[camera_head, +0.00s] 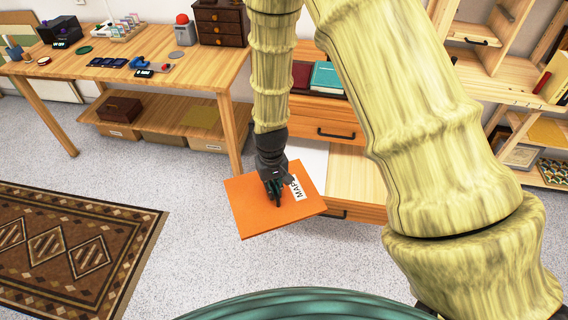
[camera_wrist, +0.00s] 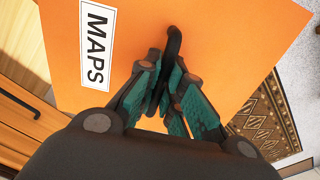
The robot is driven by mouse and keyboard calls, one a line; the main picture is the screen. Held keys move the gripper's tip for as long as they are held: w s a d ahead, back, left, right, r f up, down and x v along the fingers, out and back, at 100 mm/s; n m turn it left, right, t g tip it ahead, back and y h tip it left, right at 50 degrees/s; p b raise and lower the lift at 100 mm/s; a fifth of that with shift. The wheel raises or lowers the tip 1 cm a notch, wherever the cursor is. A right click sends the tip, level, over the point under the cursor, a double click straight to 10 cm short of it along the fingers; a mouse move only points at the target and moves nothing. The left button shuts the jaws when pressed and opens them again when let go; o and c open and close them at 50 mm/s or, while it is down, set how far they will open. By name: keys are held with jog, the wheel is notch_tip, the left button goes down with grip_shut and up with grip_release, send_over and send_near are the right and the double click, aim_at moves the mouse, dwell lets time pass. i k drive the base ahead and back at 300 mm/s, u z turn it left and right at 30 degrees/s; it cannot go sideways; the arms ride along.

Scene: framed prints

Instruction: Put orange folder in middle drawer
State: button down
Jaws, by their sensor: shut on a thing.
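The orange folder (camera_head: 252,212), with a white "MAPS" label, hangs in the air in front of the wooden drawer unit. My gripper (camera_head: 276,188) is above the folder and shut on its dark handle. The wrist view shows the teal fingers (camera_wrist: 165,95) around that handle (camera_wrist: 173,45), with the orange folder (camera_wrist: 225,40) spread beyond. A pulled-out drawer (camera_head: 354,178) with a pale interior lies behind and right of the folder, below a drawer front (camera_head: 325,122) with a black handle. The folder and my arm hide part of the open drawer.
A wooden table (camera_head: 185,75) with small items stands at the left, with boxes on its lower shelf. Teal and red books (camera_head: 326,77) lie in the drawer unit above. A patterned rug (camera_head: 75,250) covers the floor at left. Wooden shelving (camera_head: 490,65) stands at right.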

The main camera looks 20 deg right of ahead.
aim_at(367, 188)
jog(key=u, duration=1.1)
jog(key=i, duration=2.3)
jog(key=z, duration=3.65)
jog(key=i, duration=0.7)
jog(key=u, duration=0.05)
